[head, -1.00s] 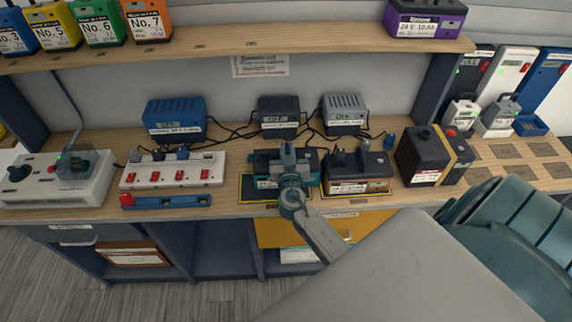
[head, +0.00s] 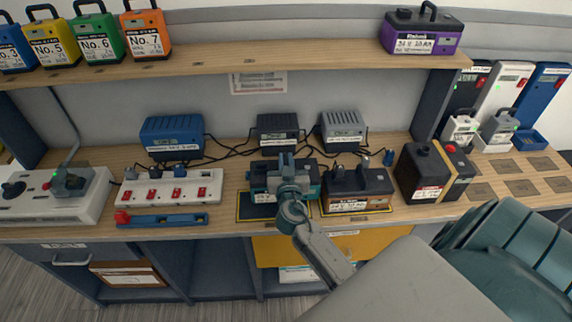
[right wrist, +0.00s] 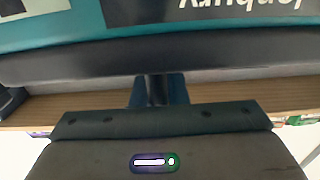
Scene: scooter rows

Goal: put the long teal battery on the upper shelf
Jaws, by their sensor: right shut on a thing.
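The long teal battery (head: 258,182), dark-topped with a white label, is above a yellow-edged mat (head: 260,211) on the bench. My right gripper (head: 287,164) is shut on it from above and hides its middle. In the right wrist view the battery's teal side (right wrist: 60,28) with an upside-down label fills the top, and the gripper's fingers (right wrist: 159,90) reach toward it. The battery looks slightly raised off the mat. The upper shelf (head: 300,62) runs along the wall above. My left gripper is not in view.
Numbered batteries, including orange No. 7 (head: 146,35), stand at the shelf's left; a purple battery (head: 422,32) stands at its right. The shelf middle is clear. A brown-labelled battery (head: 358,188) sits close right of the teal one. Chargers (head: 172,135) and cables lie behind.

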